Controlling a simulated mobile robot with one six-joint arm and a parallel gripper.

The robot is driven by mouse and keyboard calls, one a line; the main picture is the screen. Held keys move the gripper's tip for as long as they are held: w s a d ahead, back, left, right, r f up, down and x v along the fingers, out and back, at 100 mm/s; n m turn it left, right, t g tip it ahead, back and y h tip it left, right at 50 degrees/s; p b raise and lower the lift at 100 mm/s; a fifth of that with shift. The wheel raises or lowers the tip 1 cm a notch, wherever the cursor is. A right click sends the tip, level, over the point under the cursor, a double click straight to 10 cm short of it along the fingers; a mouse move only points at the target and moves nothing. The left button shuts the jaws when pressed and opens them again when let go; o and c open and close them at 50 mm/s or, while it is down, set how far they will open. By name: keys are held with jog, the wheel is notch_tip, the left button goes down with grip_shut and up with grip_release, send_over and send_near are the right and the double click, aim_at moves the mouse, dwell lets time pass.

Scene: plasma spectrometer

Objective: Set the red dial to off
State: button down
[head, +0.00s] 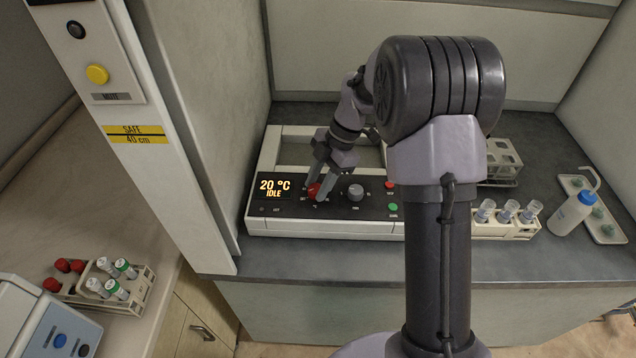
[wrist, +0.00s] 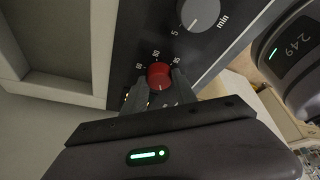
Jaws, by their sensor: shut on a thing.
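The red dial (head: 313,190) sits on the black control panel of the instrument, just right of the lit display (head: 274,188) reading "20 °C IDLE". My gripper (head: 318,192) reaches down onto it, with a finger on each side. In the wrist view the red dial (wrist: 159,75) is between the fingertips of my gripper (wrist: 158,84), which is shut on it. Numbers around the dial show partly. Its lower side and part of its scale are hidden by the fingers, and I cannot tell its exact setting.
A grey dial (head: 355,191) marked "min" is right of the red one. Red (head: 390,185) and green (head: 393,207) buttons are further right. A white-framed wall (head: 150,130) stands close on the left. Tube racks and a wash bottle (head: 571,214) are at right.

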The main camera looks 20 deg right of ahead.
jog(key=c, duration=1.3)
grip_release()
jog(key=shift+o, duration=0.2)
jog(key=p+v, duration=0.4)
jog(key=v, duration=0.8)
jog(key=shift+s, duration=0.15)
